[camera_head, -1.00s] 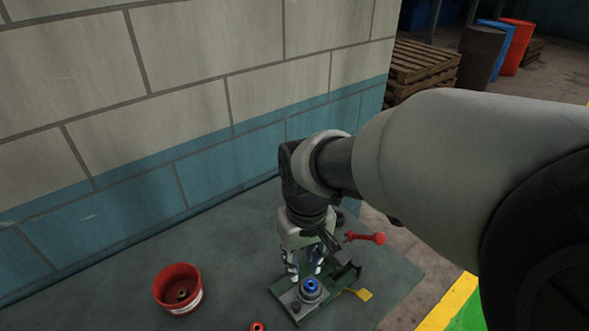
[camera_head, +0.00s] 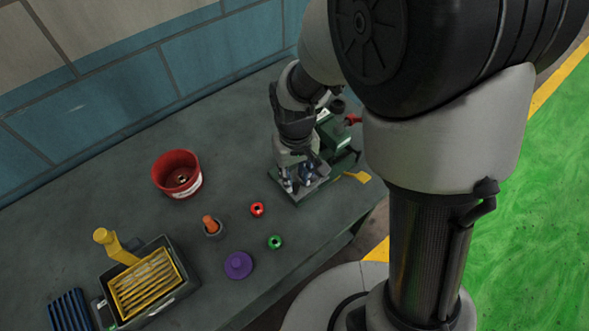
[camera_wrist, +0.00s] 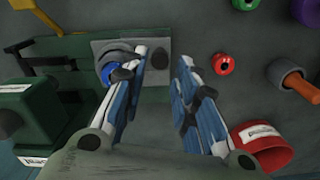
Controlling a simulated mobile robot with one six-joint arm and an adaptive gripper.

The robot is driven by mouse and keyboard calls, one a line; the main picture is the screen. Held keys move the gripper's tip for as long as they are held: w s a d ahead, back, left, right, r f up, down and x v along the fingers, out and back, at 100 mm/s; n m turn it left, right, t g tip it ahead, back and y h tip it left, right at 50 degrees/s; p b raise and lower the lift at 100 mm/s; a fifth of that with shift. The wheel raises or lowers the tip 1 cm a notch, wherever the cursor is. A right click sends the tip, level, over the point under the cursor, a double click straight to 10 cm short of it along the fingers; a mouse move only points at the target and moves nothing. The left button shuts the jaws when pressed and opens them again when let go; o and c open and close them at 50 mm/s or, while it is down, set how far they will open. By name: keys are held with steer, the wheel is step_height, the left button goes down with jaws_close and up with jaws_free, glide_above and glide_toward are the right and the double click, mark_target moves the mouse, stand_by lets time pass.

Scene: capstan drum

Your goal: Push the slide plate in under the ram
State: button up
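The grey slide plate (camera_wrist: 158,64) lies on the green press base in the wrist view. A blue ring (camera_wrist: 108,72) sits in a round grey holder on it, partly hidden by my left finger. In the head view my gripper (camera_head: 292,186) is low over the plate and covers most of it. In the wrist view my gripper (camera_wrist: 162,62) is open, with empty space between its blue-padded fingers. The left finger overlaps the plate; I cannot tell if it touches. The green press (camera_head: 335,135) stands behind the gripper; its ram is not clearly visible.
A red bin (camera_head: 177,176), red ring (camera_head: 257,209), green ring (camera_head: 275,242), purple disc (camera_head: 238,265) and an orange peg in a grey holder (camera_head: 212,226) stand left of the press. A yellow tab (camera_head: 357,177) sticks out at its right. A yellow basket (camera_head: 147,284) sits front left.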

mark_target(296, 185)
steer(key=shift+f+b, duration=0.45)
steer(key=shift+f, duration=1.55)
steer(key=shift+c, duration=0.4)
jaws_close()
steer(key=shift+w+d, duration=0.1)
